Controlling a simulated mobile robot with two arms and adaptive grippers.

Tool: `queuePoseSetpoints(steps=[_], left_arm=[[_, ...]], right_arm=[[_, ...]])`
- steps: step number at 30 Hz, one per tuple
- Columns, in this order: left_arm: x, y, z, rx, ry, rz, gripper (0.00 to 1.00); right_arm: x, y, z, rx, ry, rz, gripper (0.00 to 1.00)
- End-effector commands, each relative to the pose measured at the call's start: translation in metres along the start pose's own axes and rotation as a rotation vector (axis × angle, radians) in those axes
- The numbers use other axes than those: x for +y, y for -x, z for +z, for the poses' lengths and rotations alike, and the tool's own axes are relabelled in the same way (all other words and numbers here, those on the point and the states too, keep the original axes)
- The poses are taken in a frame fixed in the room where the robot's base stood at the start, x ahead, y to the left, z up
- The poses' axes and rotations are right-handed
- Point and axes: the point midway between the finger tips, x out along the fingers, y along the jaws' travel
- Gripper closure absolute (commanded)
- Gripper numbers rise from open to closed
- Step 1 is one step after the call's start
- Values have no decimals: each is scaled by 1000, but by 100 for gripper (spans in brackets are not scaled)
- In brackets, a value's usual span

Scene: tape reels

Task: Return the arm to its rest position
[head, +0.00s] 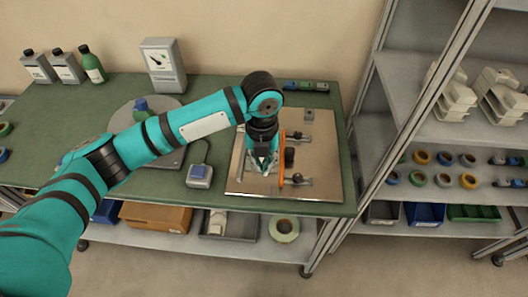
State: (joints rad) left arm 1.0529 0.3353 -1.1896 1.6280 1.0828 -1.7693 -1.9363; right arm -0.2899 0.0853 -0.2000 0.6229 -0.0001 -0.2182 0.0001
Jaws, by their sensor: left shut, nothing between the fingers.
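My left arm comes in from the lower left and reaches across the green workbench (220,90). My left gripper (262,168) points down over the metal plate (318,140) on the bench's right part. The gripper is shut and nothing shows between its fingers. Whether the gripper touches the disc or the plate cannot be told. My right gripper is not in view.
A grey gauge box (162,68) and several bottles (92,65) stand at the back. A small grey switch box (200,175) lies left of the plate. A shelving rack (425,130) with coloured tape reels (444,180) stands close on the right.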

Motion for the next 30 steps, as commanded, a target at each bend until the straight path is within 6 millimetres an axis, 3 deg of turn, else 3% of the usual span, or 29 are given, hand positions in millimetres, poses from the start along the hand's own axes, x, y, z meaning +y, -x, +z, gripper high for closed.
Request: queuePoseSetpoints(steps=[8,14,18,22,26,30], left_arm=[[-4,-2,-5,3,20,-14,100],[-33,-30,-46,32,286,-159,100],[-47,-44,-78,80,657,-306,100],[-40,-55,-100,142,1061,-408,100],[-13,-67,-119,196,1505,-468,100],[33,-80,-139,213,1954,-487,100]], right_arm=[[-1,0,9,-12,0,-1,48],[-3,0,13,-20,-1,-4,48],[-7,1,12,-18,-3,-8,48],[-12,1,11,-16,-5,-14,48],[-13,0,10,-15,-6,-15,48],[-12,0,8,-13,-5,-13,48]])
